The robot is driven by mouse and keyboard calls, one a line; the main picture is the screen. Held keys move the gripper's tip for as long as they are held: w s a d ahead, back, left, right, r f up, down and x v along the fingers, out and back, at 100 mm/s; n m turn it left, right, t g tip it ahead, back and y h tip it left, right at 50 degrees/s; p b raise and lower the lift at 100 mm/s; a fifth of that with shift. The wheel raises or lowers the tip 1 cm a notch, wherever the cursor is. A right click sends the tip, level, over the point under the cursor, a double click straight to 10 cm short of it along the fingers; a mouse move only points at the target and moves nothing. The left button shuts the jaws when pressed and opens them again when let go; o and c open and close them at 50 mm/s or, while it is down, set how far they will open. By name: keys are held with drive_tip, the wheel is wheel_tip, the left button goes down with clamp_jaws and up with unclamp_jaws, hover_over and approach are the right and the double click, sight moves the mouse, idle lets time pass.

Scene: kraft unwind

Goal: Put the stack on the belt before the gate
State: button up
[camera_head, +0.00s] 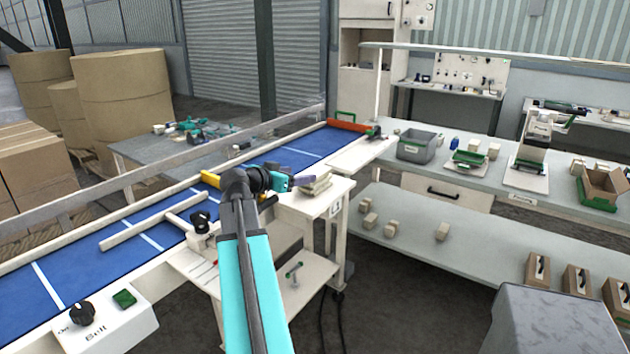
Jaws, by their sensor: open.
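The stack (318,187) looks like a few flat cream pieces, lying on the white side table (335,196) beside the belt. My gripper (303,181) is open at the stack's left edge, with its fingers pointing right; I cannot tell whether they touch the stack or straddle it. The blue belt (75,258) with white cross lines runs from the lower left to the back centre. A white bar that looks like the gate (150,224) lies slantwise over the belt, left of my arm. My arm hides part of the belt and table.
A control box marked Belt (118,308) has a black knob and green button. A yellow piece (210,178) and an orange bar (348,126) are at the belt. A workbench (385,152) with a grey bin (417,146) stands right. A grey block (555,315) fills the lower right.

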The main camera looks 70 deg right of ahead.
sight(315, 172)
drive_tip(key=shift+p+x, duration=0.5)
drive_tip(key=shift+x, duration=2.2)
drive_tip(key=shift+p+x, duration=1)
drive_tip(key=shift+x, duration=1.65)
drive_tip(key=c, duration=1.3)
